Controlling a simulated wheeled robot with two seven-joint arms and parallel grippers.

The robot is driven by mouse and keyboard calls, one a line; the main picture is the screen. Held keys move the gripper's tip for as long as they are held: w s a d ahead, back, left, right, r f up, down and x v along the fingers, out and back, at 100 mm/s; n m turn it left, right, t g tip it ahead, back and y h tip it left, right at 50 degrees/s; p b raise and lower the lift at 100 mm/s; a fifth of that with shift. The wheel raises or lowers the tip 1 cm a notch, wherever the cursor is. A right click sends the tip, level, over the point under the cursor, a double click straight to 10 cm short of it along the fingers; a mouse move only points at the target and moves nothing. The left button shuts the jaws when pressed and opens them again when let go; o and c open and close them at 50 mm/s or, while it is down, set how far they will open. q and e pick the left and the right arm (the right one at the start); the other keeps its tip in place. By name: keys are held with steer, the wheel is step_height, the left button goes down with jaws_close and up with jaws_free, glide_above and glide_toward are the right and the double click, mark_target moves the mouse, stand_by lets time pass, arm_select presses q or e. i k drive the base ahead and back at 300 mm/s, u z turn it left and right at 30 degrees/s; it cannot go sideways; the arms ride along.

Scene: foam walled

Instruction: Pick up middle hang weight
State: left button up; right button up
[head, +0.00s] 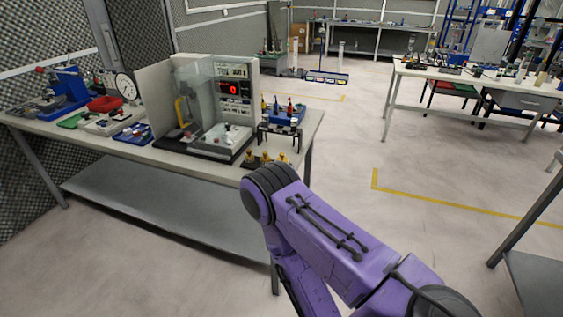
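Several small brass-yellow pieces that look like the hang weights stand in a short row near the table's front right edge. The middle hang weight (265,158) is between one on the left (249,160) and one on the right (282,157). They are small, and my purple right arm passes just below them in the picture, so their bases are hard to make out. Neither gripper is in view. The right arm's forearm bends down and out of the frame.
A small black rack (279,129) stands behind the weights, with a blue tray (284,116) of bottles behind it. A test machine with a red display (232,88) stands to the left. Round gauge, red bin and trays fill the table's left. The floor right of the table is clear.

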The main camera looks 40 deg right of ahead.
mark_target(265, 160)
steer(key=z, duration=1.75)
